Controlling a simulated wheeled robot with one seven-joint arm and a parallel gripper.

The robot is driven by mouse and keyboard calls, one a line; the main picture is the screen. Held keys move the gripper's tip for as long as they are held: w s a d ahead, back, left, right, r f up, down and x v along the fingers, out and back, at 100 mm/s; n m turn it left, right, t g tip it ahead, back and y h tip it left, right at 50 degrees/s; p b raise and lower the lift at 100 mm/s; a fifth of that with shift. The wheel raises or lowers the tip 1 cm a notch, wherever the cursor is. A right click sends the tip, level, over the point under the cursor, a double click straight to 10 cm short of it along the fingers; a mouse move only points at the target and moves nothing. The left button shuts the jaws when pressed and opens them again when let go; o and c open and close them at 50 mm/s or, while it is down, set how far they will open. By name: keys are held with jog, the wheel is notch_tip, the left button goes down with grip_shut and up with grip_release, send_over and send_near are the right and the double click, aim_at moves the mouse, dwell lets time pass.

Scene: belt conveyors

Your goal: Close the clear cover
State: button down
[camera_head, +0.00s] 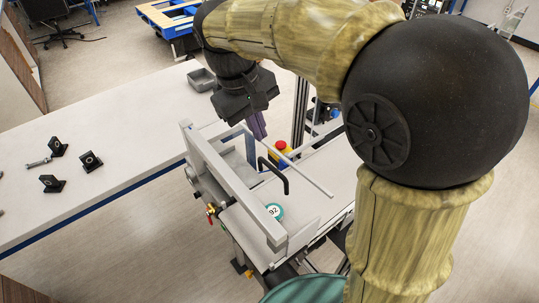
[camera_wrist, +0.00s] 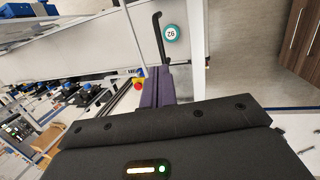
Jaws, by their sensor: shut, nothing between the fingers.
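The clear cover is see-through and hard to make out; its thin light edge bar (camera_head: 290,160) rises at a slant above the grey conveyor unit (camera_head: 240,200). I cannot tell its exact angle. A bent black handle (camera_head: 273,172) shows in front of the unit's bed, and it is also in the wrist view (camera_wrist: 159,35). My gripper (camera_head: 258,134) has purple fingers, shut and empty, pointing down behind the slanted bar. In the wrist view the fingertips (camera_wrist: 157,72) are close to the handle's lower end; I cannot tell whether they touch it.
A red and yellow emergency button (camera_head: 281,149) is just beyond the handle. A white table (camera_head: 110,120) at left holds several black brackets (camera_head: 90,161) and a grey tray (camera_head: 202,80).

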aim_at(272, 168)
jog(key=p+x, duration=0.2)
jog(key=x, duration=0.6)
jog(key=shift+s+f, duration=0.1)
jog(key=shift+f, duration=0.55)
jog(key=shift+d, duration=0.15)
jog(key=shift+f, duration=0.15)
